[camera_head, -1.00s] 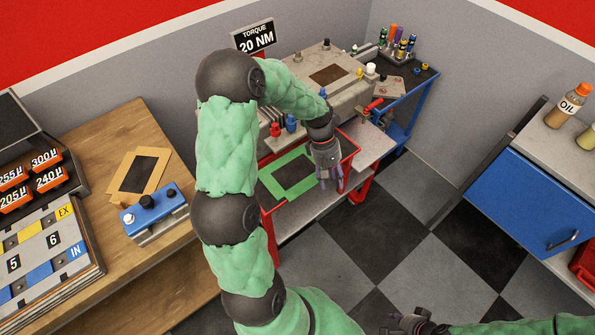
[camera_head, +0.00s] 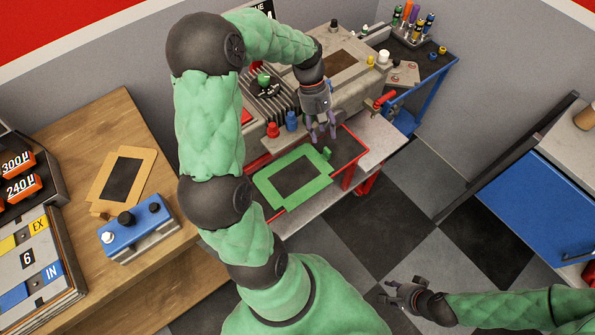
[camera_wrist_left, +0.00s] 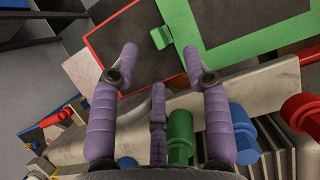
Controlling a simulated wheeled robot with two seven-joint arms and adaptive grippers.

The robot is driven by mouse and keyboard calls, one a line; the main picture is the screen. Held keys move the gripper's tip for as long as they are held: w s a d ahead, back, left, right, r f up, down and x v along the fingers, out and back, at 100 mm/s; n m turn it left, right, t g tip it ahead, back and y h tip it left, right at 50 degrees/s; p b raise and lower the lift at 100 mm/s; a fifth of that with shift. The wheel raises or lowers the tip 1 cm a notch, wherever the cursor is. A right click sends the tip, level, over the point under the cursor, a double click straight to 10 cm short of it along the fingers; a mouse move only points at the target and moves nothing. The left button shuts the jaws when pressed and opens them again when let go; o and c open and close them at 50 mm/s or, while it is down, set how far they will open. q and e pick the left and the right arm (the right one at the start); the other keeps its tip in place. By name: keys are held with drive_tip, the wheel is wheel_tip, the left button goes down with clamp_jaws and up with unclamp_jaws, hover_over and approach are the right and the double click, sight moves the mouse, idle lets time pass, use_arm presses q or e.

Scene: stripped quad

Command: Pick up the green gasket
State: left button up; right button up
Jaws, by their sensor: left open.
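The green gasket (camera_head: 268,191) is a flat rectangular frame with a dark middle and a small upright tab (camera_head: 327,153) at its far right corner. It lies on the red-edged tray beside the engine block. My left gripper (camera_head: 322,133) is open and empty, just behind the tab in the head view and apart from it. In the left wrist view, the gasket (camera_wrist_left: 232,49) fills the upper right, and its tab (camera_wrist_left: 161,38) shows between the spread purple fingertips (camera_wrist_left: 160,54). My right gripper (camera_head: 398,294) is open and empty over the floor at the bottom right.
The grey engine block (camera_head: 340,85) with blue, red and green knobs stands right behind the left gripper. A wooden bench (camera_head: 120,245) on the left carries a tan gasket (camera_head: 145,165) and a blue box (camera_head: 135,235). A blue cabinet (camera_head: 535,205) stands at right.

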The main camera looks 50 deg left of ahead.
use_arm(q)
drive_tip(key=shift+x, duration=1.1)
drive_tip(key=b+x, duration=0.2)
drive_tip(key=x, duration=0.1)
drive_tip(key=b+x, duration=0.1)
drive_tip(key=x, duration=0.1)
drive_tip(key=shift+w+a+f, duration=0.1)
drive_tip(key=shift+w+a, duration=0.05)
drive_tip(key=shift+w, duration=0.2)
clamp_jaws()
